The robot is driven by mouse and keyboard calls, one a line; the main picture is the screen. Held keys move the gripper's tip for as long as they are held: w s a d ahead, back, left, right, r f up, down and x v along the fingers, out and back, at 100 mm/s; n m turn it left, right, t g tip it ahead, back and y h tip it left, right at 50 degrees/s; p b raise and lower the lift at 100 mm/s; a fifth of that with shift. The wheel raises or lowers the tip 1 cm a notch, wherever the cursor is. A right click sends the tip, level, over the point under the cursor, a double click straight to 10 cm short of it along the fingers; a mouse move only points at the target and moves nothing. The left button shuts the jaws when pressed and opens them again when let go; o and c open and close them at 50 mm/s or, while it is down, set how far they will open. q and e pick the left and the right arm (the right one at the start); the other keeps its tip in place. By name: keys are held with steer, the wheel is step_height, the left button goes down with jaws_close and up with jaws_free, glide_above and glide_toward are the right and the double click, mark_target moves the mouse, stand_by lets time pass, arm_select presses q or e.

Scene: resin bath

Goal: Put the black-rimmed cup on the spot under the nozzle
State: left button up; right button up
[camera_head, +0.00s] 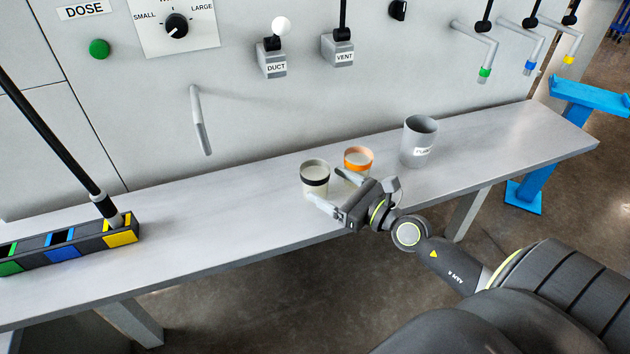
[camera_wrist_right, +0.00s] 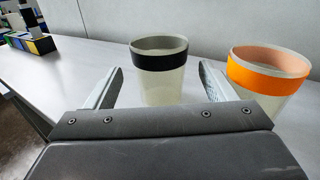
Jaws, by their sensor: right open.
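The black-rimmed cup (camera_head: 315,178) stands upright on the bench, just past my right gripper (camera_head: 330,188). In the right wrist view the black-rimmed cup (camera_wrist_right: 160,75) shows between and beyond the two fingers of the right gripper (camera_wrist_right: 160,85), which is open and holds nothing. An orange-rimmed cup (camera_head: 357,160) stands close to its right; it also shows in the right wrist view (camera_wrist_right: 265,78), just outside the right finger. A bare grey nozzle (camera_head: 201,120) hangs from the wall to the left, with clear bench below it. My left gripper is not in view.
A grey labelled container (camera_head: 419,142) stands right of the cups. A dark block with green, blue and yellow sections (camera_head: 70,245) and a black rod sits at the bench's left end. Nozzles with green, blue and yellow bands (camera_head: 485,72) hang at upper right. The bench (camera_head: 230,215) is clear between block and cups.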

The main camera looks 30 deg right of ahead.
mark_target(305, 172)
steer(key=x, duration=0.5)
steer(key=shift+p, duration=0.4)
steer(key=c, duration=1.1)
